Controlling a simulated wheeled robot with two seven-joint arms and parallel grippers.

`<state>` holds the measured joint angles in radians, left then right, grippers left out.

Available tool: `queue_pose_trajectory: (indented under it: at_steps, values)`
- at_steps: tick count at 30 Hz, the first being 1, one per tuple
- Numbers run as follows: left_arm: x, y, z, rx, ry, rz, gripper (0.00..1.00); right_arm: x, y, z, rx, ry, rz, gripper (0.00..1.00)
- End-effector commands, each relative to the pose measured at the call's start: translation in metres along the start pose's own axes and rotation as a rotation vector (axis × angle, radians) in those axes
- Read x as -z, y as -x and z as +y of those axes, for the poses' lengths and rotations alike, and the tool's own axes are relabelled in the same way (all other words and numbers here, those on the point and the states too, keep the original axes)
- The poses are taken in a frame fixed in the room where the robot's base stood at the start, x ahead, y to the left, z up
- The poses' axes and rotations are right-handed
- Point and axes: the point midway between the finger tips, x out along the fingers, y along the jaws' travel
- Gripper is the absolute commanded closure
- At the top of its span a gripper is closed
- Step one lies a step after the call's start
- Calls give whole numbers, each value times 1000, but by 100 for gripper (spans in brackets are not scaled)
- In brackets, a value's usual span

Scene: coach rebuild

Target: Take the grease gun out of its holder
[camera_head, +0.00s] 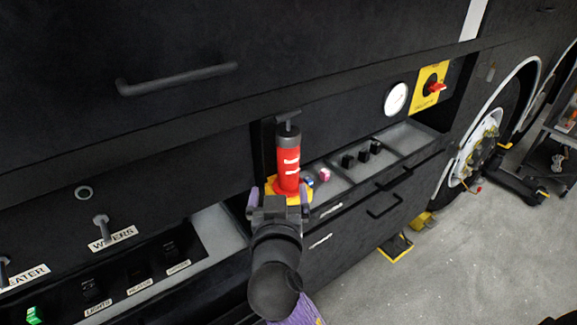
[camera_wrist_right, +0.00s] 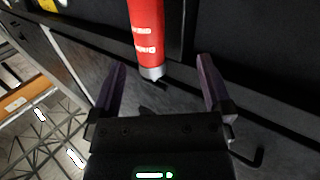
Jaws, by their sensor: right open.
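The grease gun (camera_head: 289,172) is a red cylinder with white marks, a dark grey upper part and a T-shaped top. It stands upright at the yellow holder (camera_head: 270,188) against the black coach side. It also shows in the right wrist view (camera_wrist_right: 147,32), with its grey lower end (camera_wrist_right: 153,73) between the lines of the fingers. My right gripper (camera_head: 279,190) is open, its purple fingers apart on either side of the gun's lower part. The gripper hides part of the holder. I cannot tell whether a finger touches the gun. My left gripper is out of view.
A grey tray (camera_head: 405,137) with black knobs lies right of the gun. A labelled switch panel (camera_head: 130,275) is at the left. A drawer handle (camera_head: 384,207) sticks out below. A long handle (camera_head: 177,79) is above left. The floor at the right is mostly clear.

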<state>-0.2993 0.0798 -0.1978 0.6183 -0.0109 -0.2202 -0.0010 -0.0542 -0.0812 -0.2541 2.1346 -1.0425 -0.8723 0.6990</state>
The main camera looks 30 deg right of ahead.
Motion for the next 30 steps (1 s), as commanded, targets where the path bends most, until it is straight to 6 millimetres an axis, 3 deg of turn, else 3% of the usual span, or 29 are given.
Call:
queue_pose_trajectory:
  at_steps: [1, 2, 6, 19, 27, 30]
  values:
    - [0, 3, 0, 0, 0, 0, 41, 20, 4, 8, -31, -39, 37, 0]
    - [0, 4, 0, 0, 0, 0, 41, 28, 5, 12, -46, -57, 54, 0]
    - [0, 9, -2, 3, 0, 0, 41, 42, -8, 20, -71, -83, 85, 0]
    - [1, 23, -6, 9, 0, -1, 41, 47, -85, 19, -69, -79, 80, 0]
    - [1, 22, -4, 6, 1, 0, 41, 45, -92, 19, -68, -81, 78, 0]
    - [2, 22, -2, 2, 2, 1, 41, 45, -91, 19, -68, -81, 78, 21]
